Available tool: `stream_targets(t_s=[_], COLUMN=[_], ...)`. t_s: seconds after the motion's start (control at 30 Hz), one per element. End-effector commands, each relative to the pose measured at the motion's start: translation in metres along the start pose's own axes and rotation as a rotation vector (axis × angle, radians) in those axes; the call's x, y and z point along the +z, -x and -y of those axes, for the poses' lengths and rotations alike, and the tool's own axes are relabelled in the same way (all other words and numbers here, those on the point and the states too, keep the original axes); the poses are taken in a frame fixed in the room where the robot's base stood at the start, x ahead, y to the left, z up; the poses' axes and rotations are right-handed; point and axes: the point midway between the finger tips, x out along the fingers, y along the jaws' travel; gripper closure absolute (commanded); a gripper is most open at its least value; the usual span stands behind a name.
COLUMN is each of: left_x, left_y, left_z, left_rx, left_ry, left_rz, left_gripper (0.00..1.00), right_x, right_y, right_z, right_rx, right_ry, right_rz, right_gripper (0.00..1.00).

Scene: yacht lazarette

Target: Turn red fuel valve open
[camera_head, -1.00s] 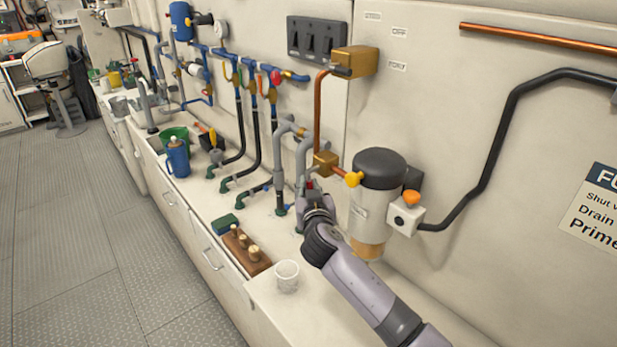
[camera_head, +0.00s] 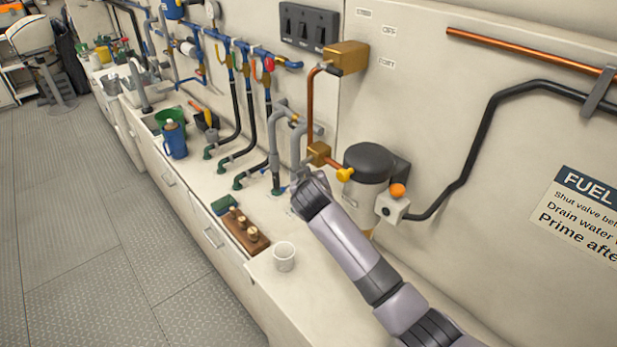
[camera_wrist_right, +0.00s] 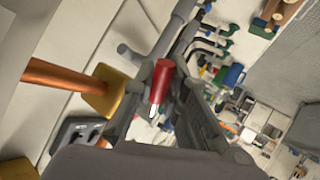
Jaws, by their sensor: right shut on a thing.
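A red valve handle (camera_wrist_right: 162,78) with a pale metal stem shows in the right wrist view, between the fingers of my right gripper (camera_wrist_right: 160,100). The gripper is shut on this handle. In the head view my right gripper (camera_head: 303,186) is at the grey pipes (camera_head: 297,145) behind the counter and hides the handle. A separate round red knob (camera_head: 268,64) sits farther left on the blue pipe manifold. My left gripper is not in view.
A grey-topped filter (camera_head: 368,163), a yellow knob (camera_head: 345,174) and a box with an orange knob (camera_head: 397,191) stand right of the gripper. A white cup (camera_head: 284,256) and a wooden block with pegs (camera_head: 240,230) are on the counter.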

Motion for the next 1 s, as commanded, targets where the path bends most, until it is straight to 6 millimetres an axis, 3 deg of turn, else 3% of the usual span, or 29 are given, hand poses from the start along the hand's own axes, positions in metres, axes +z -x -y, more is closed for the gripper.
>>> stream_targets(t_s=[0.3, 0.33, 0.63, 1.0], left_x=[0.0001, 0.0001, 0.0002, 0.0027], left_y=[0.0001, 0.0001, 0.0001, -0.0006], left_z=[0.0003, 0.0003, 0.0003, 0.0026], left_rx=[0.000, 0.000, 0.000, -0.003], left_ry=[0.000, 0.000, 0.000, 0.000], left_rz=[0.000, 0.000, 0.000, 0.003], left_gripper=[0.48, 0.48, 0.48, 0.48], right_x=[-0.0014, -0.0015, -0.0008, 0.0001], right_y=[0.0003, 0.0003, 0.0001, -0.0007], right_z=[-0.0004, -0.0005, -0.0004, -0.0008], right_rx=[0.001, 0.001, 0.001, 0.002], right_ry=[0.000, 0.000, 0.000, -0.005], right_rz=[-0.002, -0.002, -0.001, -0.010], right_gripper=[1.00, 0.86, 0.66, 0.66])
